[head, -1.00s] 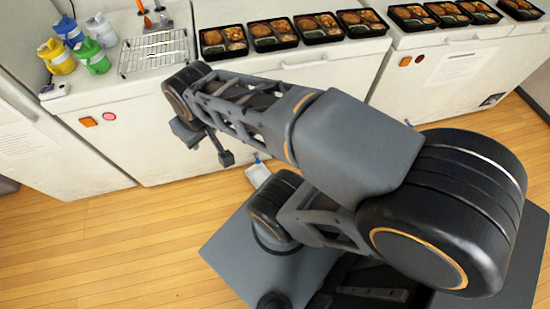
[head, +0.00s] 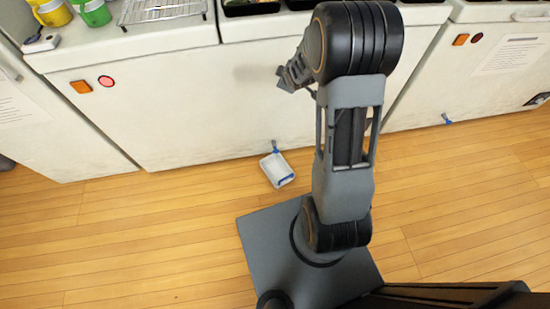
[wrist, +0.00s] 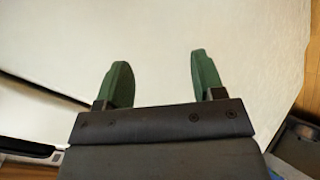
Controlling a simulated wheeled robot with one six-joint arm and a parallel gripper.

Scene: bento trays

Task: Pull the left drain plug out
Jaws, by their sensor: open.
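The left drain plug (head: 275,146) is a small blue piece low on the front of the white chest freezer (head: 180,120), just above the floor. It appears to be in place. A second blue drain plug (head: 446,119) sits low on the freezer front further right. My gripper (wrist: 160,72) is open and empty, with two green fingers in front of a plain white surface. No plug shows in the wrist view.
A shallow white tray (head: 265,172) with a blue item in it lies on the wooden floor below the left plug. A wire rack (head: 160,8), a green jug (head: 96,12) and a yellow jug (head: 52,13) stand on the freezer top. The floor to the left is clear.

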